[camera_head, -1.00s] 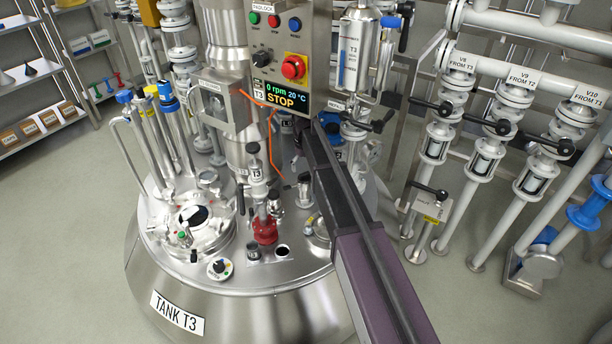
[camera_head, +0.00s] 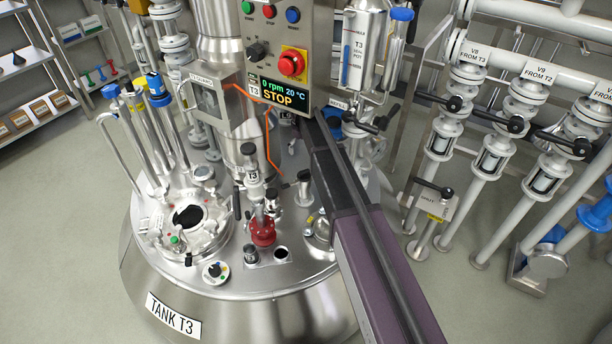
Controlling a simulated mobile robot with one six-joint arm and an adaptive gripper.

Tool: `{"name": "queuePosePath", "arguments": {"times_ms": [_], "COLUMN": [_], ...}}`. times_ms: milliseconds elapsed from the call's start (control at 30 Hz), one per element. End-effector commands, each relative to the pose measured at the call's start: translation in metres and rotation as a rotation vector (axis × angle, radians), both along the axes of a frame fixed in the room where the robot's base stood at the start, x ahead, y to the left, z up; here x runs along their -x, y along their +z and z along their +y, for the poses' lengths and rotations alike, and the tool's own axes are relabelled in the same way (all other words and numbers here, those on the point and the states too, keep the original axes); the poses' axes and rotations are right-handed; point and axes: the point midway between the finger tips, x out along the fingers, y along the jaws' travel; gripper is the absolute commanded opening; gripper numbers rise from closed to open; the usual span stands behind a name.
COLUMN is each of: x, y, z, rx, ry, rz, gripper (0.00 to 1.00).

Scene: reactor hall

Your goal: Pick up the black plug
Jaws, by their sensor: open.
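I cannot tell for certain which part is the black plug. A small upright black piece (camera_head: 188,259) stands on the tank lid (camera_head: 222,280), in front of the round open hatch. A short dark fitting (camera_head: 250,253) sits beside the red-based valve, and a dark round port (camera_head: 281,254) is to its right. My arm reaches from the bottom right up to the control panel. My gripper is not visible; the arm's far end disappears near the panel's lower edge.
The control panel (camera_head: 277,60) reads STOP and hangs over the lid. A red-based valve (camera_head: 262,231), an orange cable (camera_head: 268,140) and blue-capped pipes (camera_head: 155,88) crowd the lid. Valve piping (camera_head: 497,150) stands at right. The floor (camera_head: 60,240) at left is clear.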

Motion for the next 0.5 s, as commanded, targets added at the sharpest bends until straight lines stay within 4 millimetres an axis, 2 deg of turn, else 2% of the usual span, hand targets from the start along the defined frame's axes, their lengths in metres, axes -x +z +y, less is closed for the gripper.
{"name": "queuePosePath", "arguments": {"times_ms": [267, 500], "x": [-0.001, -0.001], "y": [-0.002, -0.015], "z": [-0.003, -0.004], "rx": [0.000, 0.000], "ry": [-0.004, -0.005], "rz": [0.000, 0.000], "gripper": [1.00, 1.00]}}
